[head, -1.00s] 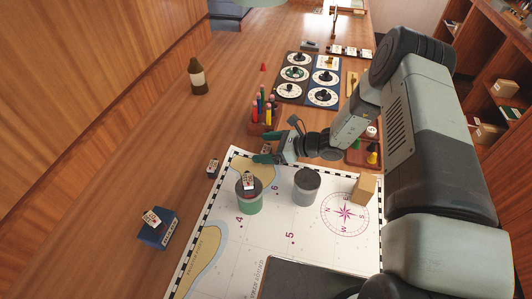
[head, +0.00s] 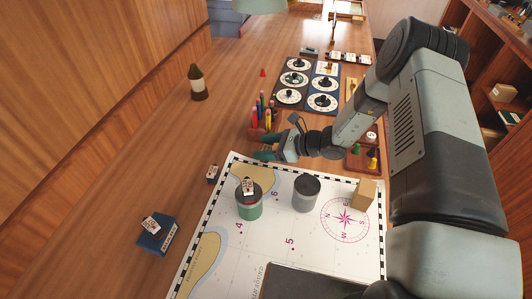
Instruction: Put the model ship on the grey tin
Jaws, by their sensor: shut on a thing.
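The grey tin (head: 306,194) stands upright on the chart, with nothing on its top. My gripper (head: 264,147) is beyond and to the left of it, near the chart's far edge, its fingers pointing left. It is shut on a small piece, likely the model ship, mostly hidden by the fingers. Similar small white-and-dark pieces, likely model ships too, show elsewhere: one (head: 249,186) on the green tin (head: 249,209), one (head: 213,173) on the table left of the chart, and one (head: 151,224) on the blue box (head: 157,237).
A wooden block (head: 364,195) stands right of the grey tin. A pencil holder (head: 263,132) is just behind my gripper. A tray with coloured pieces (head: 363,157) lies to the right, a brown bottle (head: 197,83) far left. The chart (head: 270,244) is clear in front of the tins.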

